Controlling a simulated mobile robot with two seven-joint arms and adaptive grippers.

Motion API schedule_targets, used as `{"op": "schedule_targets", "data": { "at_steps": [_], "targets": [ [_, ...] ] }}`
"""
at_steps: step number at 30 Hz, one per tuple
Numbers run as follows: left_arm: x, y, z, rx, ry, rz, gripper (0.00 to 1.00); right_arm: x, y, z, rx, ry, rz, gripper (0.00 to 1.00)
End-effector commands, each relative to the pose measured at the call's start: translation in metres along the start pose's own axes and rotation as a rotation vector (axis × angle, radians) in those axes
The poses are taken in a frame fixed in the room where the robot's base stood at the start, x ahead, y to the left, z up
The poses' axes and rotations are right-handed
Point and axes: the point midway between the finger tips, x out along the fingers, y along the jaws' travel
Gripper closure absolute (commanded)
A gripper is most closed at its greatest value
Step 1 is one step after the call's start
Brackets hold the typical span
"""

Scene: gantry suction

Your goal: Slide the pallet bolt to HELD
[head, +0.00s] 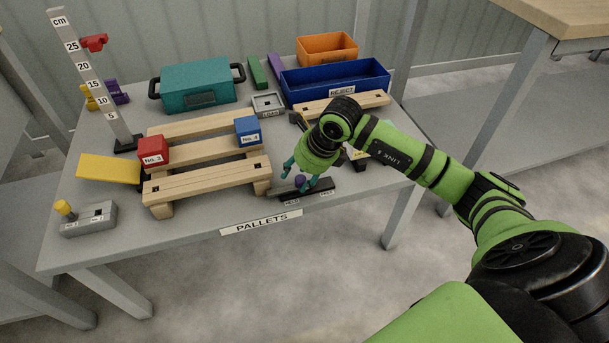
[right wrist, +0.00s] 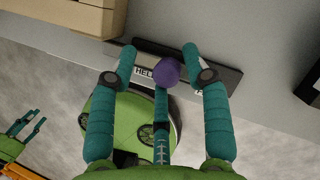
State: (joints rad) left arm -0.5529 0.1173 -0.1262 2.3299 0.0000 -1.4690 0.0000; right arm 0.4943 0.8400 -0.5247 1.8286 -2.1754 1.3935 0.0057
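The pallet bolt has a purple knob (head: 300,181) on a dark track (head: 318,190) at the table's front edge. In the right wrist view the knob (right wrist: 166,70) stands near the HELD label (right wrist: 144,72), partly covering its right end. My right gripper (head: 307,184) reaches down over the knob. In the right wrist view its teal fingers (right wrist: 160,62) are spread on both sides of the knob, with gaps visible. The second label is mostly hidden behind a finger. My left gripper (right wrist: 30,124) shows at the lower left of the right wrist view, fingers apart and empty.
A wooden pallet (head: 205,180) with a red block (head: 153,151) and a blue block (head: 247,131) stands left of the track. A blue REJECT bin (head: 335,80) and an orange bin (head: 327,48) are behind. The floor in front of the table is clear.

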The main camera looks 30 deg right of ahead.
Motion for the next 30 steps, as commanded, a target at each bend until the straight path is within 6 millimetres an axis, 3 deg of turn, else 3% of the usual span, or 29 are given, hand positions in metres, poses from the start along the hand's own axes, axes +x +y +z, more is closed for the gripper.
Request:
{"op": "schedule_targets", "data": {
  "at_steps": [11,24,30],
  "targets": [
    [-0.001,0.002,0.002,0.0,-0.005,0.004,0.6,-0.005,0.0,-0.004,0.0,0.01,0.002,0.5],
    [-0.001,0.001,0.002,0.0,-0.005,0.001,0.6,-0.09,-0.001,-0.001,-0.001,0.009,-0.001,0.5],
    [-0.001,0.001,0.002,0.0,-0.005,0.001,0.6,-0.113,0.0,-0.001,-0.001,0.008,0.002,0.5]
  ]
}}
